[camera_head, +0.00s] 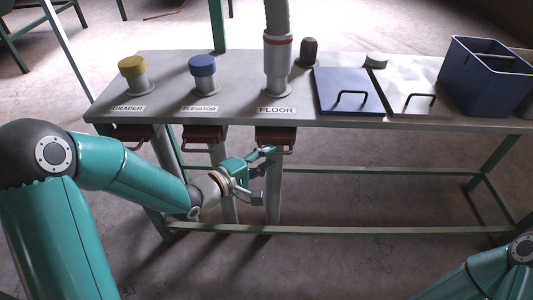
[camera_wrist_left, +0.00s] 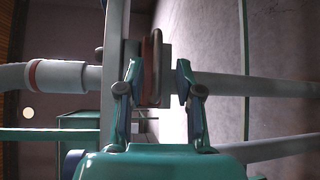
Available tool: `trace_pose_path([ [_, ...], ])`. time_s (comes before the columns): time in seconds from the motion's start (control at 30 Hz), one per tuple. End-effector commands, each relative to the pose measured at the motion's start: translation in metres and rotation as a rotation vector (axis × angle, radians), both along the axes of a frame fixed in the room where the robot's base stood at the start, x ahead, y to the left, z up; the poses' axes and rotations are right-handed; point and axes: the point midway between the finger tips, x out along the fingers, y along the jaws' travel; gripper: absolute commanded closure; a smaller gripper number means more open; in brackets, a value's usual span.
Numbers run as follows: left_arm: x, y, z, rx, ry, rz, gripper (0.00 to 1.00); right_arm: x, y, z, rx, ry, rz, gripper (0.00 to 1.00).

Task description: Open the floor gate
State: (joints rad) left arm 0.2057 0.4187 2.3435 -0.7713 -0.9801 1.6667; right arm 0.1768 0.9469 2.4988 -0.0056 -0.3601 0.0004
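The floor gate (camera_head: 276,135) is a red-brown slide with a dark loop handle under the table's front edge, below the FLOOR label (camera_head: 277,110). My left gripper (camera_head: 263,174) is just in front of and below it, its fingers spread. In the left wrist view the handle (camera_wrist_left: 152,68) shows between the two open fingertips of my left gripper (camera_wrist_left: 158,76), with gaps at the sides; I cannot tell how deep it sits between them. My right gripper is out of view; only part of my right arm shows at the bottom right.
The grader gate (camera_head: 134,132) and elevator gate (camera_head: 204,135) hang to the left. A hose (camera_head: 277,60) enters the floor inlet. Blue lid (camera_head: 347,88), metal lid (camera_head: 408,88) and blue bin (camera_head: 487,80) are on the table's right. Pipes and a green rail (camera_head: 350,230) are below.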

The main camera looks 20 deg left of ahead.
Motion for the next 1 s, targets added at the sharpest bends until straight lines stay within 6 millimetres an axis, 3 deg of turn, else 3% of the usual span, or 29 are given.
trace_pose_path([
  [0.2,0.020,-0.011,-0.003,0.000,0.000,0.001,0.65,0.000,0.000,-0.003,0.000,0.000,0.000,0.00],
  [0.57,0.023,-0.012,-0.003,0.000,0.000,0.001,0.65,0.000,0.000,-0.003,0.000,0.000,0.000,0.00],
  [0.77,0.023,-0.012,-0.003,0.000,0.000,0.002,0.98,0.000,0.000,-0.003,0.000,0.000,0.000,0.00],
  [1.0,0.022,-0.012,-0.004,0.001,0.003,0.002,1.00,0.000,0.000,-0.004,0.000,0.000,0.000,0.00],
])
